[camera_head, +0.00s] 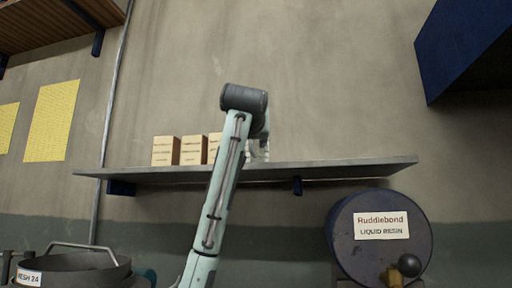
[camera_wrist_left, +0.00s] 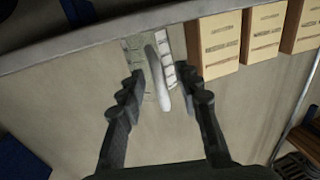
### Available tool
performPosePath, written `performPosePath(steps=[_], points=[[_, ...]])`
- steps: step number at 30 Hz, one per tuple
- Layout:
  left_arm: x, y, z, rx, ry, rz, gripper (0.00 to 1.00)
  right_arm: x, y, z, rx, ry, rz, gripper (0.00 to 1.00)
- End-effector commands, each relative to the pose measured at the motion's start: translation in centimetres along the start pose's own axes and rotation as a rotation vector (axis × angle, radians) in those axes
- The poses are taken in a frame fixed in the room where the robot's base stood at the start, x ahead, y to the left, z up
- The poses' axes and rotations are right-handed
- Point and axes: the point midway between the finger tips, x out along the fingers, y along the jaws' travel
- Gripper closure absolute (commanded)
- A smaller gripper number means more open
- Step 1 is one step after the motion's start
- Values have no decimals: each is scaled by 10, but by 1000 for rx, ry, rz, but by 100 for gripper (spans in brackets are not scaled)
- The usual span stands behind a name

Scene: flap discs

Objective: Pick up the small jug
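The small jug (camera_wrist_left: 136,47) is a pale, see-through vessel with dark scale marks and a whitish handle (camera_wrist_left: 162,82). In the left wrist view it stands on the shelf, just beyond my left gripper (camera_wrist_left: 160,78). The gripper is open, with its two dark fingers apart and the handle in the gap between their tips. I cannot tell whether either finger touches the jug. In the head view a pale part of the jug (camera_head: 260,149) shows right of my left arm, which hides the rest and most of the gripper. My right gripper is not in view.
The grey shelf (camera_head: 340,167) is bare to the right of the jug. Several tan boxes (camera_head: 166,151) stand on it to the left, close to one finger in the wrist view. Below are a blue resin drum (camera_head: 345,225) and a dark pan (camera_head: 85,272).

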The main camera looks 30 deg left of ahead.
Motion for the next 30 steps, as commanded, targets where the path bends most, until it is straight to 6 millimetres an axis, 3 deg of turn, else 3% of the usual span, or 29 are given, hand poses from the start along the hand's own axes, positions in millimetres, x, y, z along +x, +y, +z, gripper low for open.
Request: performPosePath(steps=[7,15,30], points=[[1,0,0,0,1,0,67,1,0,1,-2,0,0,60],[1,0,0,0,1,0,100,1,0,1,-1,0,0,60],[0,0,0,0,2,0,100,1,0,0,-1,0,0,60]])
